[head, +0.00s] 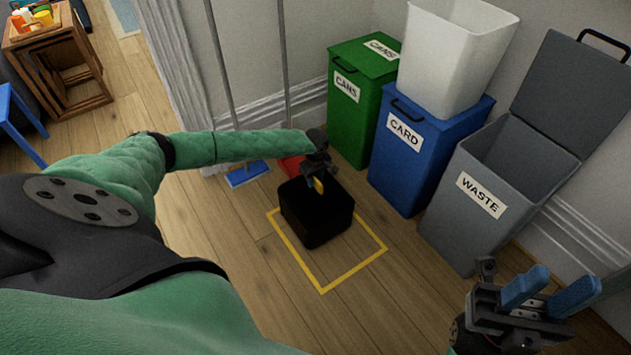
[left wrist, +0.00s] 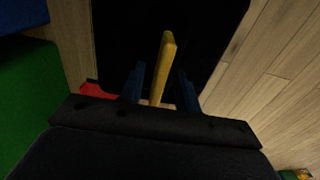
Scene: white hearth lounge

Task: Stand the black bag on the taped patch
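The black bag (head: 315,222) is a dark, boxy shape that looks upright inside the yellow taped patch (head: 352,273) on the wood floor. It hides the back part of the tape outline. It also fills the upper middle of the left wrist view (left wrist: 120,35). A yellow strip, apparently its handle (left wrist: 163,70), rises from it. My left gripper (head: 318,178) is over the bag's top. In the left wrist view its two blue fingers (left wrist: 160,88) stand on either side of the strip, with gaps visible. My right gripper (head: 548,292) is open and empty at lower right, away from the bag.
Green CANS (head: 360,115), blue CARD (head: 405,165) and grey WASTE (head: 465,220) bins line the wall behind. A white bin (head: 450,50) stands on the blue one. A blue broom head (head: 247,174) and a red object (head: 291,166) are near the bag. Floor left of the patch is clear.

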